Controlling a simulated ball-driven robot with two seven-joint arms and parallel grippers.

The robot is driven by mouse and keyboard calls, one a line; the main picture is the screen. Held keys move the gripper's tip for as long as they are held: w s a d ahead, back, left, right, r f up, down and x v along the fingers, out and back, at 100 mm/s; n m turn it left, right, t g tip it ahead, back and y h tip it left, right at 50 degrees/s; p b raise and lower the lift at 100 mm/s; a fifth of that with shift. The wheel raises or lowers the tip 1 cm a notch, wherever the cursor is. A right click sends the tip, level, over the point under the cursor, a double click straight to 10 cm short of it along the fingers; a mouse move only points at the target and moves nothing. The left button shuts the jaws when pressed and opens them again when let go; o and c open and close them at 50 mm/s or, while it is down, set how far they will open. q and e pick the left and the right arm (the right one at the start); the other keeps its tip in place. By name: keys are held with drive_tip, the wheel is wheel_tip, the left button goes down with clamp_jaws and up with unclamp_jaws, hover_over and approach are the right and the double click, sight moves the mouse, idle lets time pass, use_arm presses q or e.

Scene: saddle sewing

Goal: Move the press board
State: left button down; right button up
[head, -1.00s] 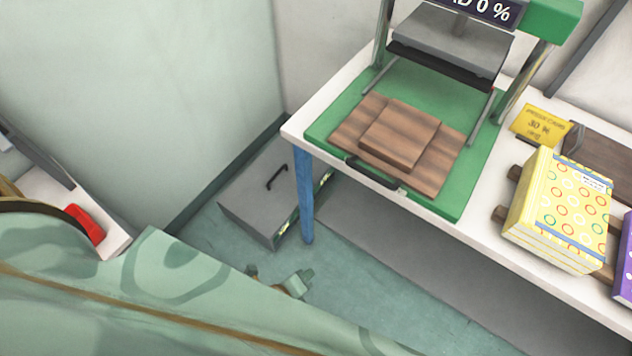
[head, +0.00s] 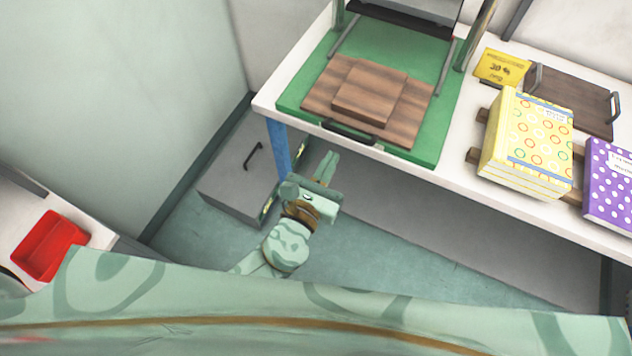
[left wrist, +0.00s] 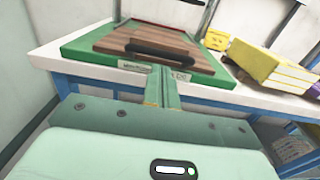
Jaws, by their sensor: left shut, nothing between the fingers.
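The press board is a brown wooden board (head: 408,118) with a smaller raised block (head: 369,92) on top and a dark handle (head: 349,133) at its front edge. It lies on the green press base (head: 300,92) on the white table. In the left wrist view the board (left wrist: 196,56) and its handle (left wrist: 160,52) are straight ahead. My left gripper (head: 327,167) is shut and empty, in front of the table edge and apart from the handle; its fingers (left wrist: 163,86) show in the left wrist view. My right gripper is not in view.
The press's grey plate (head: 415,12) hangs behind the board. A yellow sign (head: 501,67), yellow books (head: 528,147), a purple dotted book (head: 609,185) and a dark tray (head: 570,100) are at the right. A grey cabinet (head: 236,180) stands below; a red bin (head: 49,246) is at left.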

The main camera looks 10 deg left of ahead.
use_arm(q)
approach(357, 111)
drive_tip(key=shift+s+r, duration=0.15)
drive_tip(key=shift+s, duration=0.2)
drive_tip(key=b+x, duration=0.2)
drive_tip(key=x, duration=0.8)
drive_tip(key=shift+w+f, duration=0.1)
drive_tip(key=shift+f, duration=0.1)
drive_tip(key=shift+w, duration=0.25)
drive_tip(key=shift+r, duration=0.15)
